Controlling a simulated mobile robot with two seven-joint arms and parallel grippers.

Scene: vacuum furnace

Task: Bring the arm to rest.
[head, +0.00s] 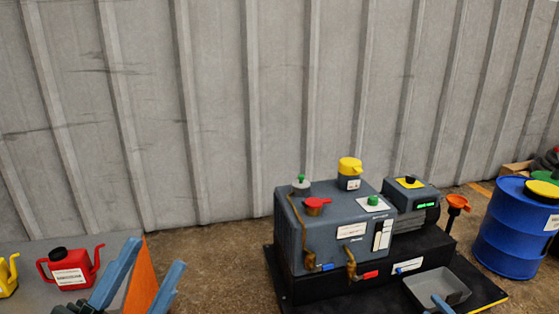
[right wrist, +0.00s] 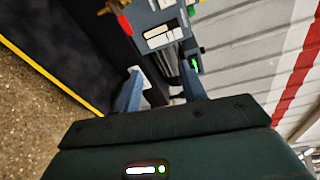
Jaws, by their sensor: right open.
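My left gripper (head: 158,254) is at the lower left of the head view. A blue bar at the bottom edge of the head view, over the grey tray, may be a right fingertip; I cannot tell.
The vacuum pump unit (head: 335,238) stands on a black base on the floor. A grey tray (head: 462,275) is at its front right. A blue drum (head: 510,238) stands at right. A red can (head: 70,268) is on a grey surface at left. A ribbed wall closes the back.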

